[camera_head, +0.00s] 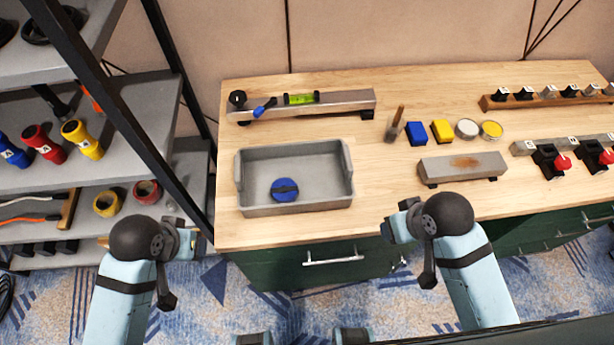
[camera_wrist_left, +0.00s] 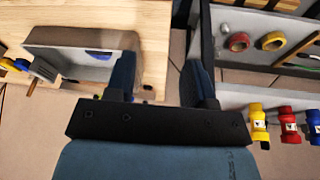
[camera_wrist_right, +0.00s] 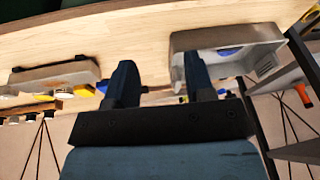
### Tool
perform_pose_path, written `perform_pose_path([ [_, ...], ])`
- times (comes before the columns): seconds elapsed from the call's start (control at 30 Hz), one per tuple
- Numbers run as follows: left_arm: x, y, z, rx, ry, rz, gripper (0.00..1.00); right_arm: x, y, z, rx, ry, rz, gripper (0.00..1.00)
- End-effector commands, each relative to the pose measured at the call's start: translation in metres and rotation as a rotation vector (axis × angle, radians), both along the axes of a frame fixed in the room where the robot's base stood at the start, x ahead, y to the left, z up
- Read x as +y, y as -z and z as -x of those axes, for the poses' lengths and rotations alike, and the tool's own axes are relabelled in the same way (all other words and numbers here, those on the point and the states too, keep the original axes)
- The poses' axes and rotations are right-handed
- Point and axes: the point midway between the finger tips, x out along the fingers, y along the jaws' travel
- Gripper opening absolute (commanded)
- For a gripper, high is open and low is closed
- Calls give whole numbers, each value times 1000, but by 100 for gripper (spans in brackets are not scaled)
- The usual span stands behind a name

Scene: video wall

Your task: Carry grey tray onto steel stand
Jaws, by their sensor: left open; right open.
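The grey tray (camera_head: 295,206) sits on the left part of the wooden bench, with a round blue object (camera_head: 285,190) inside. It also shows in the left wrist view (camera_wrist_left: 75,38) and the right wrist view (camera_wrist_right: 210,40). A low grey stand (camera_head: 462,167) with dark feet and a brown stain on top, seemingly the steel stand, is right of the tray; its top is bare. My left gripper (camera_head: 198,241) is open and empty, left of the bench's front corner. My right gripper (camera_head: 391,226) is open and empty at the bench's front edge, right of the tray.
Behind the tray lies a long metal bar (camera_head: 345,101) with a green level. A brush (camera_head: 395,125), blue block (camera_head: 417,133), yellow block (camera_head: 442,131) and round tins stand behind the stand. Red-knobbed devices (camera_head: 556,160) are at right. A shelf rack (camera_head: 160,100) is close on the left.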

Motion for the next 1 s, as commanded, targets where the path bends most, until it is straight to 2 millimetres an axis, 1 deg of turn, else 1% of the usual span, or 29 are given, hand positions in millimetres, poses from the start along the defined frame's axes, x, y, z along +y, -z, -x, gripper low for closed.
perform_pose_path([
  [0.03, -7, 1, -16, 15, -2, 7, 49, 9, 0, -16, 13, -7, -10, 49],
  [0.17, -28, 6, -56, 69, -13, 27, 49, 33, 2, -56, 68, -16, -31, 49],
  [0.2, -36, 6, -71, 86, -18, 31, 49, 41, 2, -70, 84, -17, -33, 49],
  [0.27, -46, 6, -94, 114, -29, 29, 49, 51, 2, -92, 112, -15, -29, 49],
  [0.3, -52, 5, -110, 132, -38, 25, 49, 57, 0, -108, 132, -12, -22, 49],
  [0.4, -64, -1, -148, 178, -65, 4, 49, 67, -6, -145, 182, 9, 11, 49],
  [0.5, -71, -10, -180, 214, -99, -25, 49, 69, -15, -177, 221, 43, 50, 49],
  [0.6, -74, -20, -204, 241, -131, -54, 49, 69, -24, -201, 249, 78, 85, 49],
  [0.7, -75, -27, -220, 257, -157, -75, 49, 66, -31, -216, 265, 106, 111, 49],
  [0.8, -75, -30, -227, 265, -170, -85, 49, 64, -35, -224, 276, 124, 125, 49],
  [1.0, -75, -31, -229, 267, -175, -88, 49, 64, -35, -225, 278, 127, 128, 49],
])
